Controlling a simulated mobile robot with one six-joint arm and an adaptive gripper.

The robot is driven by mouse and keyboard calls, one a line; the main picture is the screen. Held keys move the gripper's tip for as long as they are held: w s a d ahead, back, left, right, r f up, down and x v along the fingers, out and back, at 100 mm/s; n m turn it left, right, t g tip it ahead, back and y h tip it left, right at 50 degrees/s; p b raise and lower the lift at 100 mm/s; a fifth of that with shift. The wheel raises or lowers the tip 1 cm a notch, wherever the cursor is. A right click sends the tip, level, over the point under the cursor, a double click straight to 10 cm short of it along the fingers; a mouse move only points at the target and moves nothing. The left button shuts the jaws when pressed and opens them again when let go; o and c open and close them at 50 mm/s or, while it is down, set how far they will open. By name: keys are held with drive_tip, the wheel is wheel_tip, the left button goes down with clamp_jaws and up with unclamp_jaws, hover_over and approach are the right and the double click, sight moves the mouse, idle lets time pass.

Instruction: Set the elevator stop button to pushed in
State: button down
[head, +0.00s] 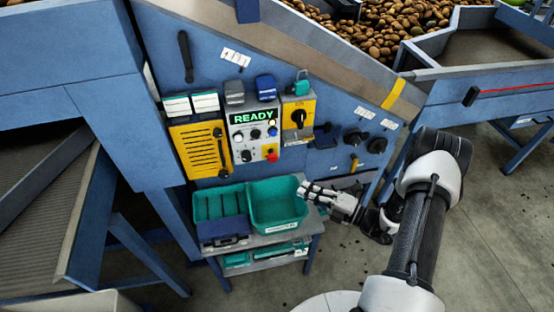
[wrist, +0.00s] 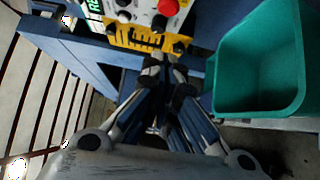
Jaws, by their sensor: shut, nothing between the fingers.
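The control panel (head: 254,135) has a green READY display, several small knobs and a red button (head: 271,156) at its lower right. This is the only red button I make out on it; its label is too small to read, and I cannot tell whether it is in or out. In the wrist view the red button (wrist: 168,7) shows at the top edge, partly cut off. My gripper (head: 303,190) is shut and empty, in front of the machine, below and right of the red button and apart from it. In the wrist view its fingertips (wrist: 164,62) point up towards the panel.
A green bin (head: 277,204) stands on a small table below the panel, close to my gripper; it also fills the right of the wrist view (wrist: 262,62). A yellow box with a black rotary switch (head: 299,118) and a yellow slotted cover (head: 201,149) flank the panel.

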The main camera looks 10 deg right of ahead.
sight(272, 155)
drive_tip(key=shift+d+f, duration=0.1)
idle(0.3)
drive_tip(key=w+d+b+x, duration=0.2)
drive_tip(key=b+x, duration=0.1)
drive_tip(key=x, duration=1)
drive_tip(key=shift+w, duration=0.15)
